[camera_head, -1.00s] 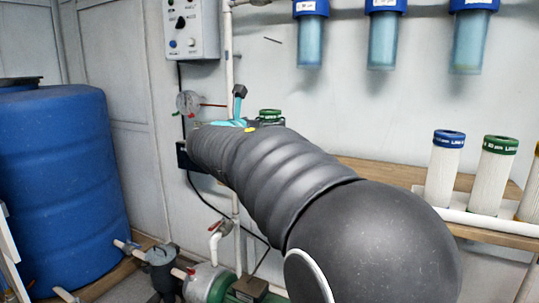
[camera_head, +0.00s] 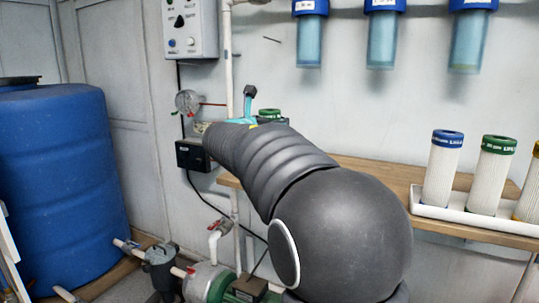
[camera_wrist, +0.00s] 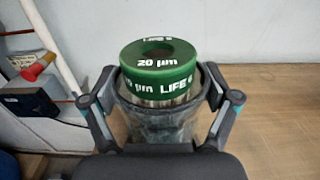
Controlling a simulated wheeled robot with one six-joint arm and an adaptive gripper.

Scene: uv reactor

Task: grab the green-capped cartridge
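A pleated cartridge with a green cap (camera_wrist: 158,68) marked "20 µm LIFE" stands upright in the middle of the wrist view, its lower part inside what looks like a clear cup (camera_wrist: 160,122). In the head view its green cap (camera_head: 269,113) shows just behind my gripper (camera_head: 243,121). In the wrist view one finger of my gripper (camera_wrist: 159,80) is on each side of the cap and cup. I cannot tell whether the fingers touch either. A second green-capped cartridge (camera_head: 491,176) stands in the white tray at the right of the head view.
The white tray (camera_head: 450,214) also holds a blue-capped cartridge (camera_head: 441,170) and a partly cut-off yellow-capped one (camera_head: 530,190). The wooden bench (camera_head: 385,176) has bare room left of the tray. Blue-topped clear housings (camera_head: 382,40) hang on the wall. A blue barrel (camera_head: 60,180) stands left.

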